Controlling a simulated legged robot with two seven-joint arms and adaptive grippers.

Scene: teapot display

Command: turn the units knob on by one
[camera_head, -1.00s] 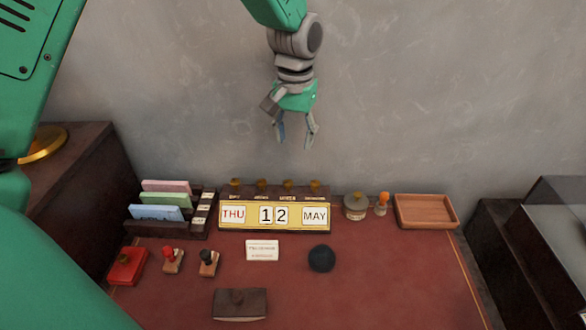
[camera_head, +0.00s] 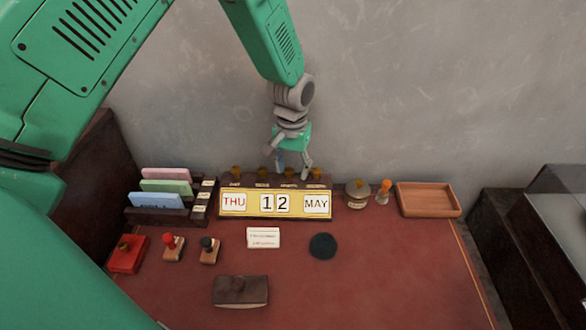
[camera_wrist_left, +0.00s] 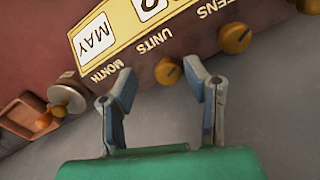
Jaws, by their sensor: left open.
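The desk calendar (camera_head: 275,216) reads THU, 1, 2, MAY, with a row of brass knobs along its back top edge. The units knob (camera_wrist_left: 168,70) is a round brass knob beside the UNITS label in the left wrist view. My left gripper is open and empty, fingers pointing down at the calendar's back edge. In the left wrist view the units knob appears between the two fingertips (camera_wrist_left: 160,72), with gaps to both; I cannot tell whether they are level with it. My right gripper is not in view.
The tens knob (camera_wrist_left: 235,38) is beside one finger; the month knob (camera_head: 315,173) is on the other side. A card rack (camera_head: 200,202) stands left.

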